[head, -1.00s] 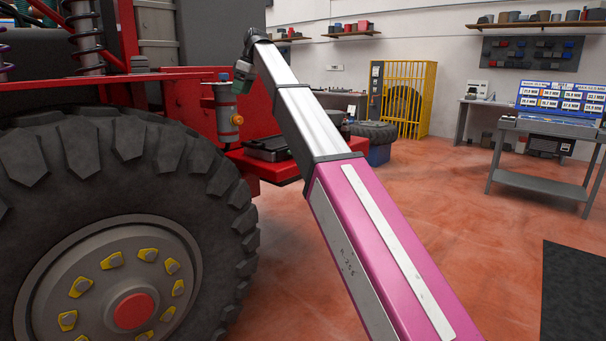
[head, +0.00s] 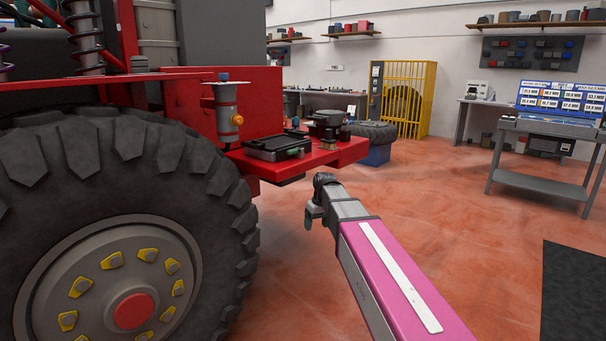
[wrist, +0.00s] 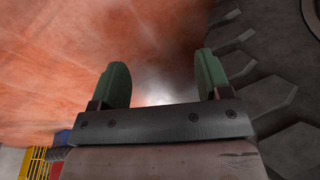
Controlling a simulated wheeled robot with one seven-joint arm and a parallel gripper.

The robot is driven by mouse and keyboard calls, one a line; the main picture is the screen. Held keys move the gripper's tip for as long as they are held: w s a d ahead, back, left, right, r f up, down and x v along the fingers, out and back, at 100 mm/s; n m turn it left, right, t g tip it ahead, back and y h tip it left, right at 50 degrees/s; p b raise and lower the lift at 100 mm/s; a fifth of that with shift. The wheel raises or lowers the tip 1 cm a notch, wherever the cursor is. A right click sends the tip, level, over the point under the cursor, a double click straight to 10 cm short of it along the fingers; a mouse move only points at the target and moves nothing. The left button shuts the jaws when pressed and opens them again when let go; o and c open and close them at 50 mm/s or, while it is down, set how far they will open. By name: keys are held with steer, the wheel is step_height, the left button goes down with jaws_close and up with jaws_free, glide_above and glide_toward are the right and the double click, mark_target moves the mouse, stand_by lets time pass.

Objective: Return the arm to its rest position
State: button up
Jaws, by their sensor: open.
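My arm (head: 395,275), with a pink and silver casing, reaches in from the lower right in the head view. Its far end is beside the front of the red truck, over the floor. My gripper shows in the wrist view (wrist: 162,85) with two green fingers held apart and nothing between them. The orange floor lies behind the fingers, and the truck's tire tread is close on the right of that view.
The big truck wheel (head: 120,230) fills the left. A red truck ledge (head: 345,152) carries a black tray (head: 278,147). A grey table (head: 545,128) with a monitor stands at the right. A yellow cage (head: 425,100) is at the back.

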steer(key=s+d+f+m+h, duration=0.1)
steer(key=s+d+f+m, duration=0.1)
steer(key=s+d+f, duration=0.5)
steer(key=s+d+f+m, duration=0.3)
steer(key=s+d+f, duration=0.3)
steer(key=s+f, duration=0.4)
steer(key=s, duration=0.3)
steer(key=shift+s+d+m+g+h, duration=0.3)
steer(key=shift+s+d+h, duration=0.1)
steer(key=shift+w, duration=0.1)
